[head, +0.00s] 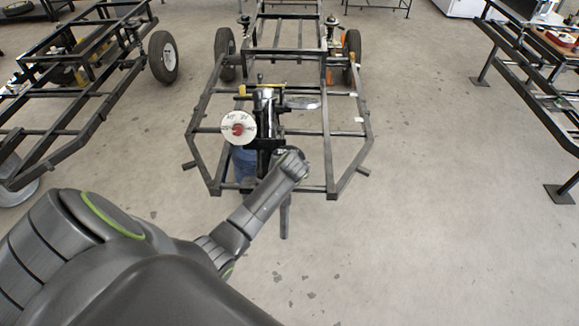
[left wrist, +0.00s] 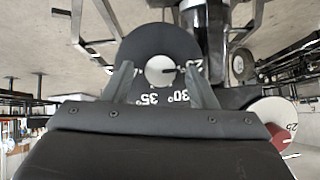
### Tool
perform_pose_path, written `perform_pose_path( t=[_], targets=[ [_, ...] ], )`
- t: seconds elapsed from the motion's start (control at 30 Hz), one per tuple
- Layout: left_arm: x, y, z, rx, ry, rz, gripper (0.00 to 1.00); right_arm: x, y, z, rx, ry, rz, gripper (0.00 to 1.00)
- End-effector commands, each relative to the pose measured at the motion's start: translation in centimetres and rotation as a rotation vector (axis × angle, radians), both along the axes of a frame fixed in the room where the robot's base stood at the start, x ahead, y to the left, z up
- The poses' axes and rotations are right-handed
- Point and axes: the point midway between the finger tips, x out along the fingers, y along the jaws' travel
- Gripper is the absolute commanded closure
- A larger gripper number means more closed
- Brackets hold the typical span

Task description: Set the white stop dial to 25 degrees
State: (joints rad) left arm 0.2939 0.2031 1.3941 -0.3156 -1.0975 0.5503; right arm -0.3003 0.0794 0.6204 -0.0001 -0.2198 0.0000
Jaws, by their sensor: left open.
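In the left wrist view a small round white dial (left wrist: 158,70) sits on a black plate (left wrist: 150,38) with white degree figures. 30° and 35° read upside down below it, and another figure at the right is partly covered by a finger. A short dark mark on the dial points right, toward that covered figure. My left gripper (left wrist: 161,80) is open, with one finger on each side of the dial; I cannot tell whether they touch it. In the head view my left arm reaches the stand, and its fingertips are hard to make out. My right gripper is out of view.
A larger white disc with a red centre (head: 238,129) is on the same stand; it also shows at the right in the left wrist view (left wrist: 265,112). A dark metal frame (head: 357,148) surrounds the stand. Other frames stand left and right, with clear floor between.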

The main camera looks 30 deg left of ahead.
Motion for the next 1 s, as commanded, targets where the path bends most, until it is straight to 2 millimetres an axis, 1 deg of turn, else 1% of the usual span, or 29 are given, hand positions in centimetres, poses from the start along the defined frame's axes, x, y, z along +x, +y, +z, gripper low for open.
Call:
perform_pose_path(
  t=[0.27,0.8,1.0],
  targets=[
    [-2.3,-1.8,2.9,-0.003,-0.001,0.000,0.48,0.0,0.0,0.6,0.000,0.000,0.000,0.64],
    [-7.6,-5.8,9.7,-0.004,-0.001,0.000,0.48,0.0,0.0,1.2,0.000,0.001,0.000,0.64],
    [-8.9,-6.8,11.4,-0.003,0.001,0.000,0.48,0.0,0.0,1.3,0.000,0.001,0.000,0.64]
  ],
)
